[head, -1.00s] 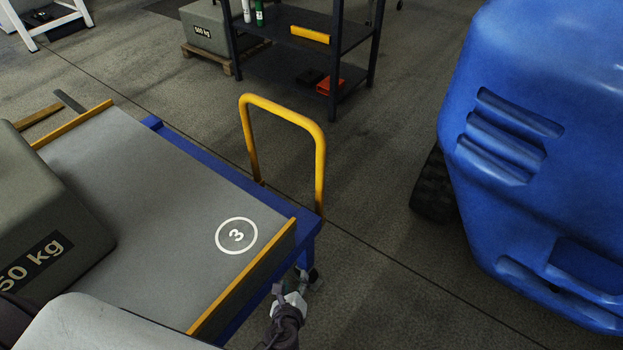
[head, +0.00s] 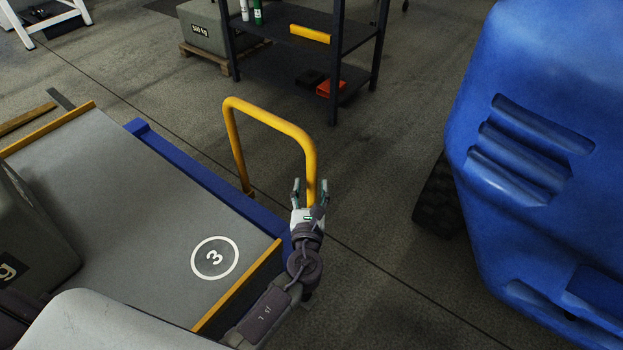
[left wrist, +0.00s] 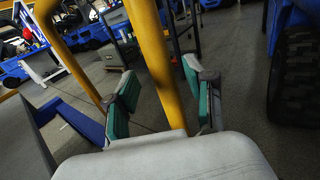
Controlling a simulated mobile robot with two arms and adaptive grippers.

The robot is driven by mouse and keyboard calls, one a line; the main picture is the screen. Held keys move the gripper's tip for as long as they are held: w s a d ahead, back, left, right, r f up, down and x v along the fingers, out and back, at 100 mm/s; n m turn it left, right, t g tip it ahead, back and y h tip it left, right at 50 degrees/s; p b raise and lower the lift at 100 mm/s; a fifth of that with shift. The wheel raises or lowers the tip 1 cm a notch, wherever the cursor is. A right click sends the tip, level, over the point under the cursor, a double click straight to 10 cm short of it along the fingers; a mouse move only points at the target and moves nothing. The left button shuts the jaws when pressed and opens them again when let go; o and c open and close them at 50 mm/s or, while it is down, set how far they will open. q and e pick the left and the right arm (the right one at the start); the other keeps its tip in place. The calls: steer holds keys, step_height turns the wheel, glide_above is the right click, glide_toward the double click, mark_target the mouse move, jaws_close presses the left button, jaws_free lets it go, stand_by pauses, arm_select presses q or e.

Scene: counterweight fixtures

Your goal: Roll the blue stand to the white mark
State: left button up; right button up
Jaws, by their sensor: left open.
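The blue stand (head: 205,178) is a low blue frame with a grey top and yellow edge strips, on the left of the head view. A yellow hoop handle (head: 268,116) rises from its far side; it also shows in the left wrist view (left wrist: 150,45). My left gripper (head: 310,185) is open at the handle's near post. In the left wrist view its green-padded fingers (left wrist: 160,75) stand on either side of the post, with gaps visible. A white circle with a 3 (head: 215,258) is on the grey top. No white floor mark is visible. My right gripper is out of view.
A grey weight (head: 35,235) sits on the stand's top at left. A large blue machine with a black tyre (head: 437,200) stands at right. A dark shelf (head: 310,60) and a grey block on a pallet (head: 207,30) are behind. Floor between handle and machine is clear.

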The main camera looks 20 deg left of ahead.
mark_target(311, 183)
arm_select(q)
steer(key=shift+x, duration=1.6)
jaws_close()
